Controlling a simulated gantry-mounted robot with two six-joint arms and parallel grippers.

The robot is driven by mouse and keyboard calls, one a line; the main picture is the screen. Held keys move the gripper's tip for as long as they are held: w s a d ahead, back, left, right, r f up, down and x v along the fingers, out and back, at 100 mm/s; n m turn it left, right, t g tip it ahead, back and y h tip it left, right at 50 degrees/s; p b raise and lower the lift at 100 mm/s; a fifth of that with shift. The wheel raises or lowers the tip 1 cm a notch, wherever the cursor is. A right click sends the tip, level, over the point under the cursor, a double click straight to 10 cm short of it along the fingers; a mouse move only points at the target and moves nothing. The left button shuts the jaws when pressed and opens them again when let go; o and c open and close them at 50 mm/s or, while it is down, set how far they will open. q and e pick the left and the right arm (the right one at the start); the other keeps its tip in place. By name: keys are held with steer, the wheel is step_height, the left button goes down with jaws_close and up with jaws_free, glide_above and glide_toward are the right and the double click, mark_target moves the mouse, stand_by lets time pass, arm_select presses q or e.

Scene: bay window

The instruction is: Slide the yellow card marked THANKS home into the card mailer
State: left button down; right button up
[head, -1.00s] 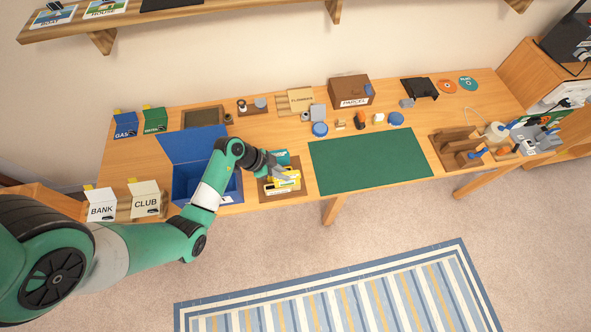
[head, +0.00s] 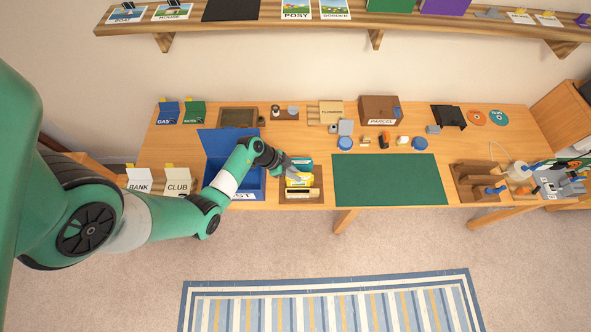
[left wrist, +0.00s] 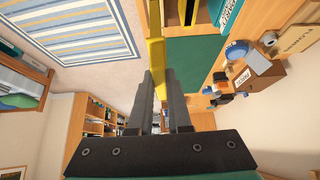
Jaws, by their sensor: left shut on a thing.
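My left gripper (head: 291,170) is over the brown tray (head: 316,199) near the table's front edge, left of the green mat. It is shut on a yellow card (head: 299,180). In the left wrist view the yellow card (left wrist: 157,50) stands between the fingers (left wrist: 165,95), edge toward the camera. Its THANKS marking cannot be read. A teal item (head: 303,162) is behind the card and a cream-fronted item (head: 302,194) in front of it, at the tray. I cannot tell which piece is the card mailer, or whether the card touches it. My right gripper is out of view.
An open blue box (head: 249,188) stands left of the tray, under my left arm. A green mat (head: 388,180) to the right is bare. BANK (head: 139,181) and CLUB (head: 177,182) holders stand at the left. A PARCEL box (head: 381,110) and small items are behind.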

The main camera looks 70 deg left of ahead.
arm_select(q)
steer(key=shift+f+b, duration=1.25)
steer(key=shift+f, duration=1.2)
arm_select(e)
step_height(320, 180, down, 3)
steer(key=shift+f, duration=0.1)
arm_select(q)
steer(key=shift+p, duration=0.45)
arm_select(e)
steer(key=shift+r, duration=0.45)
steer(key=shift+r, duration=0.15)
arm_select(q)
steer(key=shift+p, duration=0.4)
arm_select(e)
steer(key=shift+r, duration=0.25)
arm_select(q)
steer(key=shift+r+p, duration=0.1)
steer(key=shift+p, duration=0.25)
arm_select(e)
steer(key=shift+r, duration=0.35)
